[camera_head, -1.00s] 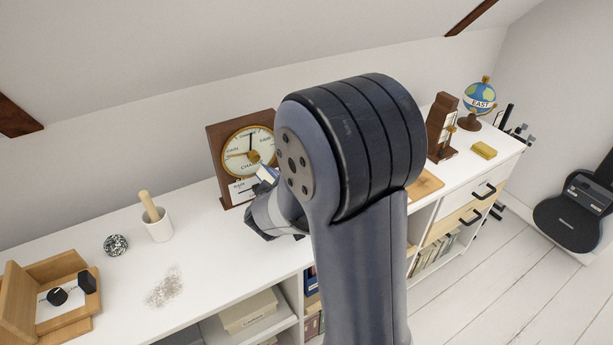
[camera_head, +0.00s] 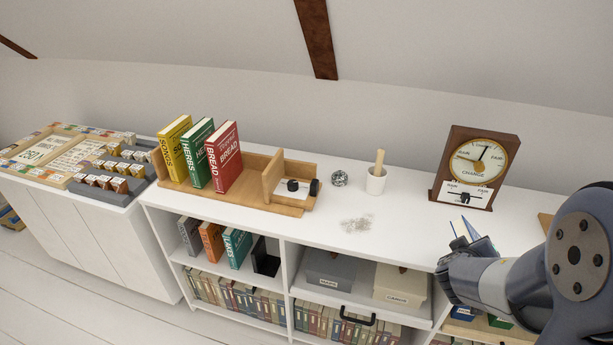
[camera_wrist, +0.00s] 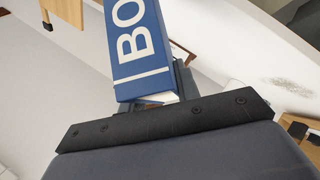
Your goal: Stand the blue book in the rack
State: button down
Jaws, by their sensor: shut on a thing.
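The blue book (camera_wrist: 138,50) is in my gripper in the wrist view, with large white letters "BO" and a white line on its spine. A small part of the book (camera_head: 482,243) shows in the head view. My gripper (camera_head: 464,250) is shut on it over the front of the white top, at the right. The rest of the book is hidden by the gripper. The wooden rack (camera_head: 285,209) lies on the white top left of centre. Yellow (camera_head: 173,148), green (camera_head: 197,155) and red (camera_head: 223,158) books stand in its left part. A wooden upright (camera_head: 272,174) stands right of a gap beside the red book.
Right of the rack are a dark ball (camera_head: 339,178), a white mortar with a pestle (camera_head: 376,181) and a speckled patch (camera_head: 356,224). A clock (camera_head: 476,166) stands near my gripper. Shelves below hold books and boxes (camera_head: 402,284).

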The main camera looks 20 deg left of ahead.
aim_at(252, 188)
jog(key=u, duration=1.35)
jog(key=i+j+u, duration=0.25)
jog(key=u, duration=0.15)
jog(key=i+u, duration=0.4)
jog(key=i+j, duration=0.05)
jog(key=i, duration=0.05)
